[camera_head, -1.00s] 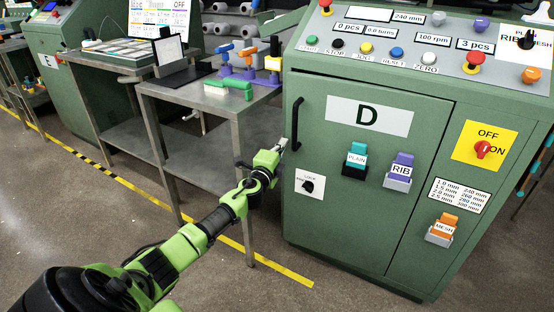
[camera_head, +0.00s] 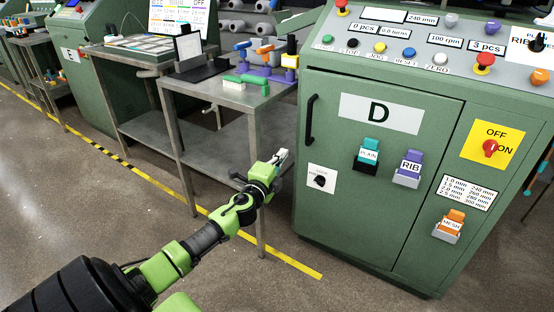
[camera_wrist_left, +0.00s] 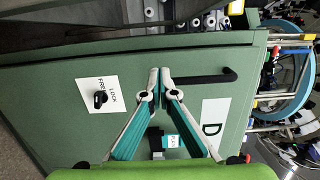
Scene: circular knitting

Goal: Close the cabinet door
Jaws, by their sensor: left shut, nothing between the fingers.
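The green cabinet door (camera_head: 350,165) carries a "D" label, a black vertical handle (camera_head: 310,118) and a black lock knob (camera_head: 320,181). It looks about flush with the cabinet front (camera_head: 420,255); I cannot tell whether a small gap remains. My left gripper (camera_head: 283,155) is shut and empty, to the left of the door and below the handle in the head view. In the left wrist view, its fingertips (camera_wrist_left: 161,72) lie between the lock knob (camera_wrist_left: 100,98) and the handle (camera_wrist_left: 205,77), in front of the green door (camera_wrist_left: 65,105). My right gripper is out of view.
A metal table (camera_head: 230,92) with colourful parts stands left of the cabinet, close behind my left arm. The control panel (camera_head: 430,45) is above. Open floor lies in front.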

